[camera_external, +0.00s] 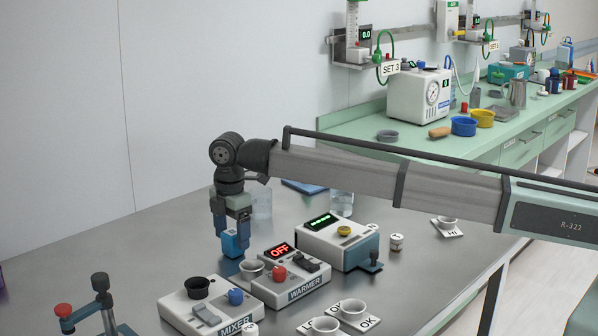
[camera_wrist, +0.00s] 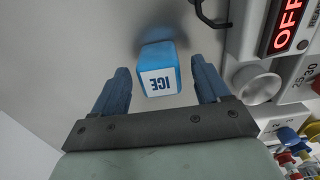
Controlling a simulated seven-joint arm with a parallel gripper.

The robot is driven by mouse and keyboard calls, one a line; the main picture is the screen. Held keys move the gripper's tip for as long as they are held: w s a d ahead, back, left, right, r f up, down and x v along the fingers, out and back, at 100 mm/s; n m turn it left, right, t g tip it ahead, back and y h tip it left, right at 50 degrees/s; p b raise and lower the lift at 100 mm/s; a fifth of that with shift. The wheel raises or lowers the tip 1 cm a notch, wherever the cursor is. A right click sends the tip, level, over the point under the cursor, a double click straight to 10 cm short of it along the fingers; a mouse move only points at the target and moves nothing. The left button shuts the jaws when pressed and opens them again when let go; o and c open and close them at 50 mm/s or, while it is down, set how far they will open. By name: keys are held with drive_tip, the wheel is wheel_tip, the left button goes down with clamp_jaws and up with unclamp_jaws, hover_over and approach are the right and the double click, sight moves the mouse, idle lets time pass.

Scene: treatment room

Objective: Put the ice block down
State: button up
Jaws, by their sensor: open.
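The ice block (camera_external: 231,244) is a blue block with a white ICE label, on the grey metal table left of the warmer. It also shows in the wrist view (camera_wrist: 158,78), with its label facing the camera. My gripper (camera_external: 232,225) points down over it. In the wrist view its two blue fingers (camera_wrist: 161,84) are apart, one on each side of the block, with a visible gap on both sides. The block's underside is hidden, but it appears to rest on the table.
The warmer (camera_external: 290,283), its display reading OFF, stands close right of the block. The mixer (camera_external: 208,305) is in front. A device with a green display (camera_external: 328,240) and a clear beaker (camera_external: 261,204) are behind. Bare table (camera_external: 160,240) lies to the left.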

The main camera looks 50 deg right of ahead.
sight(232, 232)
wheel_tip(232, 232, up, 12)
drive_tip(key=shift+f, duration=0.15)
idle(0.3)
